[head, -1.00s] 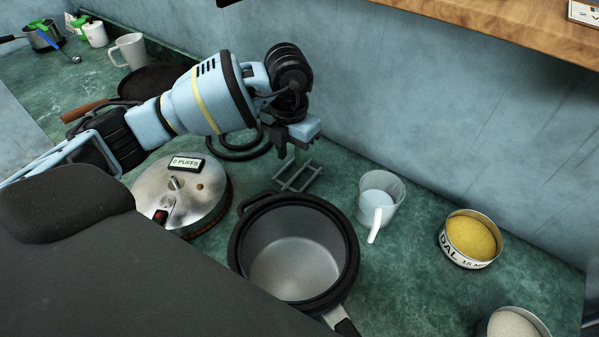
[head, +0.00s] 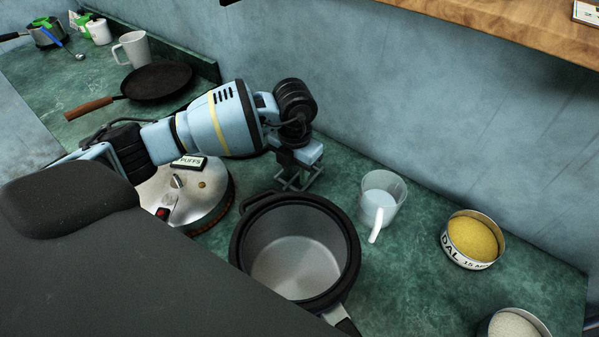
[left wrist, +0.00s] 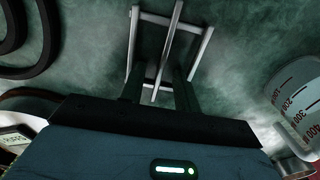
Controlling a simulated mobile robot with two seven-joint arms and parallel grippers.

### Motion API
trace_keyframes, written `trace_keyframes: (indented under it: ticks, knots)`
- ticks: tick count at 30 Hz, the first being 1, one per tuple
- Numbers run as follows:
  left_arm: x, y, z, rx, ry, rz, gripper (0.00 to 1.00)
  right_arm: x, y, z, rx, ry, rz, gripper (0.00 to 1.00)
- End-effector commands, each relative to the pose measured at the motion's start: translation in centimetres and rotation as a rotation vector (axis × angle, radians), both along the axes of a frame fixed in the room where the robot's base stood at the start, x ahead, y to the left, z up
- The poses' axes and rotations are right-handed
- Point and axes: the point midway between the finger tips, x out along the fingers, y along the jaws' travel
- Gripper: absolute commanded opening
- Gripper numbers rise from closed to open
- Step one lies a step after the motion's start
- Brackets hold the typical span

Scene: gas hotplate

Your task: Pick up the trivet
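The trivet (head: 290,187) is a small grey metal frame of bars on the green counter, behind the open pot. In the head view my left gripper (head: 297,172) is over it and hides part of it. In the left wrist view the trivet (left wrist: 168,45) lies ahead of the gripper, with its long middle bar running between my two dark fingers (left wrist: 160,88). The fingers are apart, and I see no grip on the bar. Whether they touch the trivet I cannot tell. My right gripper is not in view.
The black-rimmed pot (head: 296,265) stands close in front of the trivet. A tin of yellow dal (head: 472,240) is farther right. The wall (head: 400,110) rises behind.

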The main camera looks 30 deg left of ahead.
Motion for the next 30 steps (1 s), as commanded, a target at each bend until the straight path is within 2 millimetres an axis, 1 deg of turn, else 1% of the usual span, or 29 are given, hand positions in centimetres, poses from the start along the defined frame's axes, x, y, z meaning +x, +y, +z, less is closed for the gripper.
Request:
trace_keyframes:
  ticks: [1, 6, 8, 17, 20, 23, 30]
  knots:
    - [0.0, 0.0, 0.0, 0.0, 0.0, 0.0, 0.29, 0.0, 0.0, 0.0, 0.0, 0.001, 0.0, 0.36]
    - [0.0, 0.0, 0.0, 0.0, 0.0, 0.0, 0.07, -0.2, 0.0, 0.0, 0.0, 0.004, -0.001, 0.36]
    - [0.0, 0.0, 0.0, 0.0, 0.0, 0.0, 0.0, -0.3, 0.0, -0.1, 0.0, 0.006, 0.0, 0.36]
    - [0.0, 0.0, 0.1, 0.0, -0.001, 0.0, 0.0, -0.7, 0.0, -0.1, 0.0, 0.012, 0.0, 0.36]
    - [0.0, 0.0, 0.4, 0.0, -0.001, 0.0, 0.0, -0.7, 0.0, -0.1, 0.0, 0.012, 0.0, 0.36]
    - [0.1, 0.0, 1.4, 0.0, -0.004, 0.0, 0.0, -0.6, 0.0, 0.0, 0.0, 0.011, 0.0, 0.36]
    - [0.1, 0.0, 5.8, 0.0, -0.005, -0.001, 0.0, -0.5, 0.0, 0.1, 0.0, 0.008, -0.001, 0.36]
